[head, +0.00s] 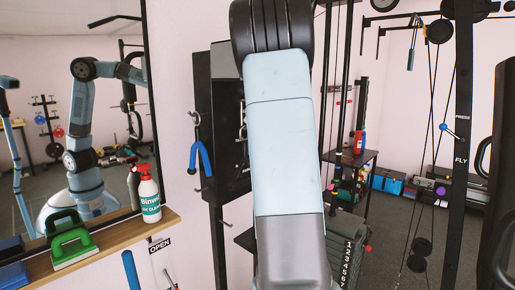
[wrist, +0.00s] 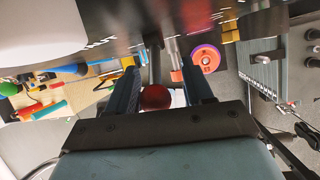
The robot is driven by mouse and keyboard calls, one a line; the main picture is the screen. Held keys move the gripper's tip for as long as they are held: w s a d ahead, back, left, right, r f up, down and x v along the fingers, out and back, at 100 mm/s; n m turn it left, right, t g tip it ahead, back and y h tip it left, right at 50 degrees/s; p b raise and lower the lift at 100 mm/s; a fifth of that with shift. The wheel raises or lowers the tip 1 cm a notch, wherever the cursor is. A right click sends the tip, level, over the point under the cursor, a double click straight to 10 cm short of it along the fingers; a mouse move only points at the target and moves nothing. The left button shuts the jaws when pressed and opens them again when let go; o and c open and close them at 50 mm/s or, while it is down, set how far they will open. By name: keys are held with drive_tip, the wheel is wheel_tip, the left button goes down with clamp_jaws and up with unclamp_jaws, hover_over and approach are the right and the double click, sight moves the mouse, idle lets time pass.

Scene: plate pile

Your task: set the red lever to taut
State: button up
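In the wrist view a dark red ball-shaped knob (wrist: 155,97), which looks like the red lever's end, sits between the two fingers of my gripper (wrist: 162,80). The fingers are apart, with a gap to the right of the knob; the knob is closer to the left finger. A dark panel (wrist: 115,28) with small white marks lies beyond the fingertips. The marks are too small to read, so I cannot tell the lever's setting. In the head view my arm hides the gripper and the lever.
In the wrist view an orange-pink disc (wrist: 205,58) lies right of the fingers. In the head view a wooden shelf (head: 115,240) holds a spray bottle (head: 149,195) and a green-handled block (head: 72,240). A cable frame (head: 462,100) stands at the right.

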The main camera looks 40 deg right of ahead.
drive_tip(key=v, duration=1.3)
drive_tip(key=shift+d+r, duration=0.2)
drive_tip(key=shift+r, duration=0.15)
drive_tip(key=shift+s, duration=0.15)
